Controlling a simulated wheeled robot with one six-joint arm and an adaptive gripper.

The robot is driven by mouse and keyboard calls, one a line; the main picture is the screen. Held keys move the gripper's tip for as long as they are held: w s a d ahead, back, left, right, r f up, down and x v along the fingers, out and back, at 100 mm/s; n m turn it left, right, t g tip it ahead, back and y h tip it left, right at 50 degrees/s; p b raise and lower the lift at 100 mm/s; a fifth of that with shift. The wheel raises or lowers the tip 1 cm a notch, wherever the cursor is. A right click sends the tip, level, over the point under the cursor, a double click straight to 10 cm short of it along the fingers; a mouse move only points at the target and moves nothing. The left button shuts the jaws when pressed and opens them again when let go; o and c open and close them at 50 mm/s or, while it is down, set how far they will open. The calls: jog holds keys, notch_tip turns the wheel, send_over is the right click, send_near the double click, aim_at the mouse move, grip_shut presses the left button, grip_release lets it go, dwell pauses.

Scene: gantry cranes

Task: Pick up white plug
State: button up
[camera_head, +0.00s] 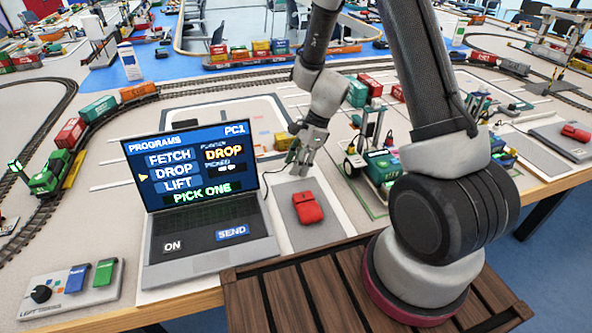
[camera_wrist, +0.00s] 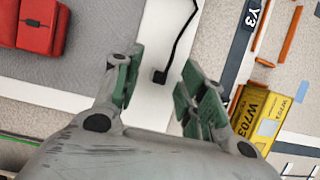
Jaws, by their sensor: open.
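My gripper (camera_head: 299,166) is open and points down behind the grey pad, to the right of the laptop. In the wrist view its green-padded fingers (camera_wrist: 161,68) stand apart with a gap between them. A small dark cable end (camera_wrist: 159,77) shows in that gap, at the end of a thin black cable (camera_wrist: 182,40), over a white strip (camera_wrist: 150,105). The fingers do not visibly touch it. I cannot make out a separate white plug body against the white strip. In the head view the cable end cannot be told apart from the gripper.
A red mouse-like device (camera_head: 308,207) lies on the grey pad (camera_head: 311,235). The open laptop (camera_head: 205,247) stands left of it. A yellow container (camera_wrist: 268,116) lies near the right finger. A green-and-grey wheeled machine (camera_head: 381,167) stands to the right. A switch box (camera_head: 70,288) is front left.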

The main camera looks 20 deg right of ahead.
grip_shut()
